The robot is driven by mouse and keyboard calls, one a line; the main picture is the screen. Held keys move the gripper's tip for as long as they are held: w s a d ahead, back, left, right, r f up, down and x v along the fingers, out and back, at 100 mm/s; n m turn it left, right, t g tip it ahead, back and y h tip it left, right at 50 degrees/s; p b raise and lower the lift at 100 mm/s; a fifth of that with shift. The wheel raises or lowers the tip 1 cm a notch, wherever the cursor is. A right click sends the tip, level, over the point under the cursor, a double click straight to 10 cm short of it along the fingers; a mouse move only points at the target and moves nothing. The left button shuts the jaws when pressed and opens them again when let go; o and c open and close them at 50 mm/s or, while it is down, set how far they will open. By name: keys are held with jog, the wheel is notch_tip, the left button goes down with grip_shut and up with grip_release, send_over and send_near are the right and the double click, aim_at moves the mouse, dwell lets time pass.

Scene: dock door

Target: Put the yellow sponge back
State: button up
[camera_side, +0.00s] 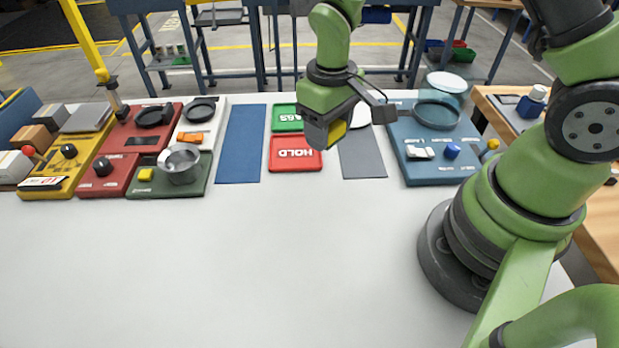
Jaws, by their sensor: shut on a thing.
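My gripper (325,138) is above the back middle of the table, pointing down. It is shut on the yellow sponge (338,130), of which only a part shows beside the dark fingers. The sponge is held near the right end of the red HOLD plate (290,166); I cannot tell its exact height above the table. The fingers hide part of the sponge.
A blue mat (241,145) and a grey mat (363,160) flank the HOLD plate, with a green plate (284,125) behind it. Boards with knobs and a metal pot (182,165) stand left; a blue board (409,170) stands right. The front table (230,270) is clear.

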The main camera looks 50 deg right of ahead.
jog(key=w+a, duration=0.2)
jog(key=a, duration=0.4)
send_over(296, 190)
notch_tip(296, 190, down, 4)
jog(key=shift+s, duration=0.1)
jog(key=shift+f, duration=2.5)
jog(key=o, duration=0.7)
jog(key=shift+f, duration=0.15)
